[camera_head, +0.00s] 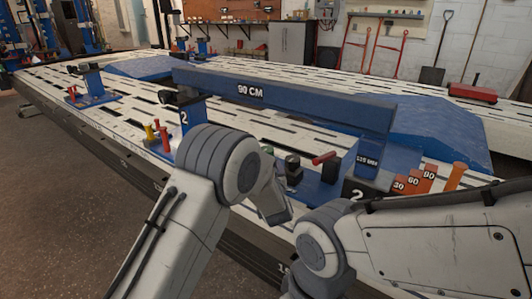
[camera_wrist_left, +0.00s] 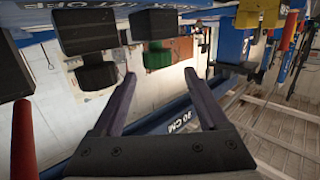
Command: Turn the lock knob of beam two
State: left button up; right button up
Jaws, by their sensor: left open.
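A red-handled part (camera_head: 323,158) and a dark knob-like block (camera_head: 293,165) stand beside the right post. I cannot tell which part is the lock knob. My left gripper (camera_wrist_left: 160,75) is open and empty in the left wrist view, with dark blocks (camera_wrist_left: 85,30) beyond its fingers at upper left.
Orange and red numbered blocks (camera_head: 412,180) stand at the right, near an orange post (camera_head: 456,176). Yellow and red pegs (camera_head: 158,134) stand near the left post. A blue ramp (camera_head: 440,130) lies behind the beam. A red rod (camera_wrist_left: 22,140) shows at the left wrist view's edge.

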pick_arm(q)
jog(key=shift+n+t+y, duration=0.3)
jog(key=shift+t+y, duration=0.3)
jog(key=shift+y, duration=0.1)
jog(key=w+b, duration=0.4)
jog(key=w, duration=0.5)
jog(key=shift+w+a+b, duration=0.1)
jog(key=shift+w+b, duration=0.1)
jog(key=shift+b, duration=0.2)
jog(key=shift+w+a+r, duration=0.1)
jog(key=shift+w, duration=0.5)
jog(key=c, duration=1.1)
